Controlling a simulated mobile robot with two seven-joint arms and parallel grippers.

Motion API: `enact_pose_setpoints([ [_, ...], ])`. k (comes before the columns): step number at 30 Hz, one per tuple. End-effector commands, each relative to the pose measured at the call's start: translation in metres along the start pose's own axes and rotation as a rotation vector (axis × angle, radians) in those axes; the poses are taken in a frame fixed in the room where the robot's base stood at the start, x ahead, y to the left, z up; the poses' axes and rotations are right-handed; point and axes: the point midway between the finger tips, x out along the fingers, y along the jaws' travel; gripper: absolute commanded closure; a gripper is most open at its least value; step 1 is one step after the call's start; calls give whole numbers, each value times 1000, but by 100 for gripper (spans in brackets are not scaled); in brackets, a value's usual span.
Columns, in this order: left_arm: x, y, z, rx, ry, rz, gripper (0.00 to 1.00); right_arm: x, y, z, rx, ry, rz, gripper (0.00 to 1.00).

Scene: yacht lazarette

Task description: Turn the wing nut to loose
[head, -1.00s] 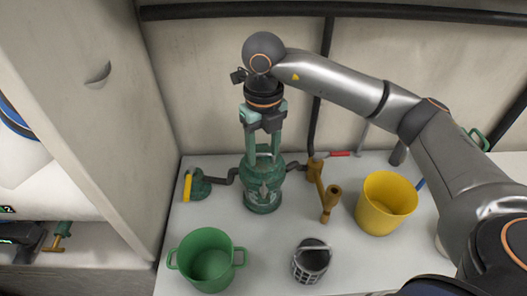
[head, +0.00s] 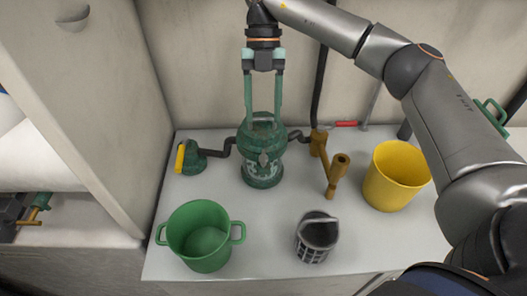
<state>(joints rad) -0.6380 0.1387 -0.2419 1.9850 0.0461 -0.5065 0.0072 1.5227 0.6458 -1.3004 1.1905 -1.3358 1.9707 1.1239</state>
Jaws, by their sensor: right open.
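A green strainer body (head: 263,165) with pale markings stands upright on the white counter, joined to dark pipes on both sides. A small green bracket-like top part (head: 263,118) rises from its lid; I cannot make out the wing nut's separate shape or how far it is turned. My right gripper (head: 264,117) comes down from above, pointing at the lid. Its two long green fingers are apart, one to each side of the top part. I cannot tell whether they touch it. My left gripper is out of view.
A green pot (head: 205,262) stands at the front left, a dark basket (head: 316,243) at the front. A yellow bucket (head: 397,178) stands to the right. A brass valve (head: 334,175) and a yellow-handled valve (head: 192,158) flank the strainer. Bare counter lies between them.

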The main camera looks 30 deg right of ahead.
Motion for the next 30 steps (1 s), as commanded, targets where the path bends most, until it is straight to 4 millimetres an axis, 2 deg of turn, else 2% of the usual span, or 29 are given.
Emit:
enact_pose_setpoints([
  [1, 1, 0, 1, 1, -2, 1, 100, 13, -2, 0, 1, 3, -4, 44],
  [6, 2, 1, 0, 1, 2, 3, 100, 48, -2, 0, 1, 2, -3, 44],
  [12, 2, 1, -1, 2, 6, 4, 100, 79, -1, 0, 0, 0, -2, 44],
  [18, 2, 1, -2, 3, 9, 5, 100, 92, -1, 0, 1, 0, -1, 44],
  [26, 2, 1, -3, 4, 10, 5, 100, 94, -1, 0, 1, -1, -1, 44],
  [30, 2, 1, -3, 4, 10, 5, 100, 93, -1, 0, 0, -1, -1, 57],
])
